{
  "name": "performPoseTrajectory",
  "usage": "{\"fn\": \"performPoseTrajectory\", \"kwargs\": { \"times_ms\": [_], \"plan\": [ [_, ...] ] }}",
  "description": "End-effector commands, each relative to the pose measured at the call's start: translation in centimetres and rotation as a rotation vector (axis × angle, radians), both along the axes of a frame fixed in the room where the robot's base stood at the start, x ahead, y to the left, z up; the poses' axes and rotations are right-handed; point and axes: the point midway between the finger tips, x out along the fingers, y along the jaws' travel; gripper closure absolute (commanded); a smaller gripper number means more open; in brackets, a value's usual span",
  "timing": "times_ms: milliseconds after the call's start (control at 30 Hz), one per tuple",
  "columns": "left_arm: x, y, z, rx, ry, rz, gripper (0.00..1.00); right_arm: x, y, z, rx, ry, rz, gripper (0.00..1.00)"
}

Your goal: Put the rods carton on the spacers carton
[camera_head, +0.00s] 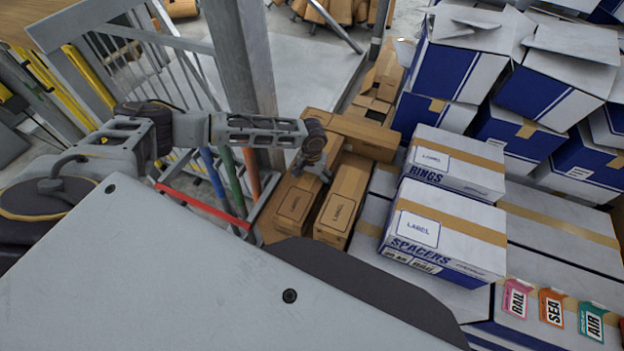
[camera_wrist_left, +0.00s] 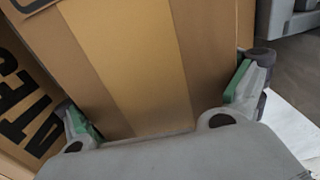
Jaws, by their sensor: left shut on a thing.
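The spacers carton (camera_head: 440,240) is white and blue with a tan tape strip and a label. It sits on a larger white carton in the head view, right of centre. My left gripper (camera_head: 314,172) is over the left of two labelled brown cartons and is shut on that brown carton (camera_head: 294,208). In the left wrist view, the fingers (camera_wrist_left: 160,115) press both sides of the brown carton (camera_wrist_left: 130,60). No name is readable on it, so I cannot confirm that it is the rods carton. My right gripper is not in view.
The other labelled brown carton (camera_head: 343,200) stands right beside the held one. The rings carton (camera_head: 458,160) is just behind the spacers carton. Stacked white and blue cartons (camera_head: 560,80) fill the right. A grey post (camera_head: 240,60) and railing stand at the left.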

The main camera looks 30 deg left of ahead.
Motion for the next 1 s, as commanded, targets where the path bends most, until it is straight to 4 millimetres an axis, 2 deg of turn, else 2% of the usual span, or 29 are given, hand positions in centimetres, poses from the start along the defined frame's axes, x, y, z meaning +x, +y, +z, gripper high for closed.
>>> {"fn": "performPoseTrajectory", "kwargs": {
  "times_ms": [33,133,467,500,567,767,1000],
  "plan": [
    [-0.3,0.0,-0.3,0.002,0.005,0.000,0.60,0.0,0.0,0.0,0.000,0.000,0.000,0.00],
    [-0.2,0.0,-0.3,0.000,0.003,0.000,0.72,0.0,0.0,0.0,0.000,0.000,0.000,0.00],
    [-0.3,0.0,-0.1,0.001,0.005,0.000,0.73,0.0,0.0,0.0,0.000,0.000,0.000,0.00],
    [-0.3,0.0,0.1,0.000,0.005,0.000,0.79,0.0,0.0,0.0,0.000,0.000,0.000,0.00],
    [-0.3,0.0,0.4,0.000,0.005,0.000,0.80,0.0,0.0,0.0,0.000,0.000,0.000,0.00],
    [-0.2,0.0,2.4,-0.001,0.003,0.000,0.81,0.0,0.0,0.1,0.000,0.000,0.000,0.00],
    [-0.1,0.0,6.2,-0.002,0.000,0.000,0.81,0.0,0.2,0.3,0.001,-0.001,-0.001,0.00]
  ]
}}
